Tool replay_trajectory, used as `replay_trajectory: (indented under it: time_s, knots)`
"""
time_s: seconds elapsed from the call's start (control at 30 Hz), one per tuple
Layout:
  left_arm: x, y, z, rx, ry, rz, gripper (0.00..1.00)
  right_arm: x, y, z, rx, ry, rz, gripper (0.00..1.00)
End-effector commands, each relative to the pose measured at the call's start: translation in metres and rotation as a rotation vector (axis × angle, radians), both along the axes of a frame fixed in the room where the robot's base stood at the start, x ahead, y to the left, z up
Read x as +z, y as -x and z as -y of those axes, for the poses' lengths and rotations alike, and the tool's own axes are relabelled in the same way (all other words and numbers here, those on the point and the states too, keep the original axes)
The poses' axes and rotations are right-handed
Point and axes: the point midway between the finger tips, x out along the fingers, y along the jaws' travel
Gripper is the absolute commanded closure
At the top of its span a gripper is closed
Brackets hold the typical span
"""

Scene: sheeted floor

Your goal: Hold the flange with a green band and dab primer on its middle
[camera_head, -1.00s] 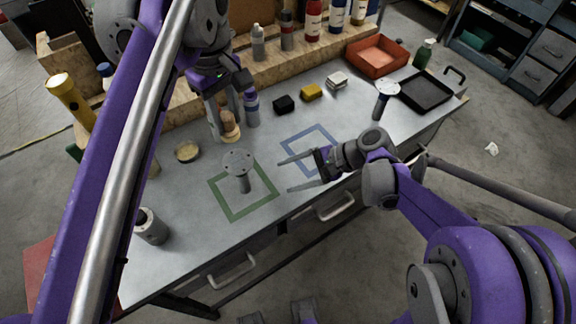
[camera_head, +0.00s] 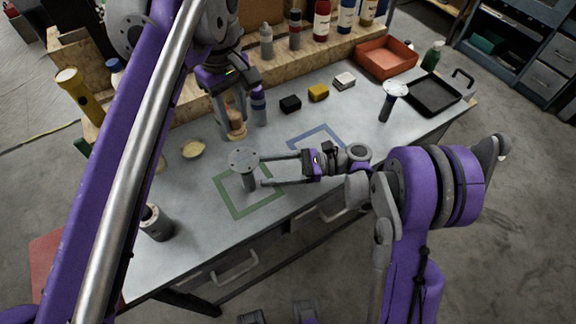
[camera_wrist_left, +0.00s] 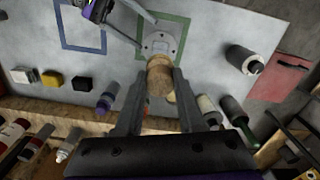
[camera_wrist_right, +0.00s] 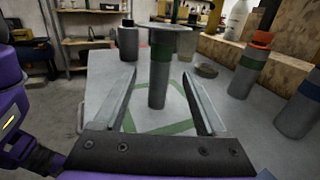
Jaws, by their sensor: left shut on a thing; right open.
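The flange with a green band (camera_wrist_right: 159,82) stands upright inside the green square outline, its round disc on top; it also shows in the head view (camera_head: 243,160). The green band sits just under the disc in the right wrist view. My right gripper (camera_head: 263,171) is open, with its fingers on either side of the flange's stem and gaps showing in the right wrist view. My left gripper (camera_head: 233,122) is shut on a brown, blunt-ended dauber (camera_wrist_left: 160,76), held behind the flange in the head view.
A shallow pale tin (camera_head: 193,149) lies left of the flange. A purple-banded bottle (camera_head: 258,105) is close to the left gripper.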

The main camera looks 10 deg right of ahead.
Motion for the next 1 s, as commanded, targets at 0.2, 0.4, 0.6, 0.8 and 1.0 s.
replay_trajectory:
  time_s: [0.2, 0.4, 0.6, 0.8, 1.0]
  knots:
    - [0.0, 0.0, 0.0, 0.0, 0.0, 0.0, 1.0, 0.0, -0.004, -0.04, 0.003, 0.0, 0.001, 0.26]
    - [0.0, 0.0, 0.0, 0.0, 0.0, 0.0, 1.0, 0.0, -0.007, -0.059, 0.0, 0.001, 0.001, 0.26]
    - [0.0, 0.0, 0.0, 0.0, 0.0, 0.0, 1.0, 0.0, -0.007, -0.064, -0.001, 0.001, 0.001, 0.26]
    - [0.0, 0.0, 0.0, 0.0, 0.0, 0.0, 1.0, 0.0, -0.007, -0.064, -0.001, 0.002, 0.001, 0.32]
    - [0.0, 0.0, 0.0, 0.0, 0.0, 0.0, 1.0, 0.0, -0.007, -0.064, -0.001, 0.002, 0.001, 0.68]
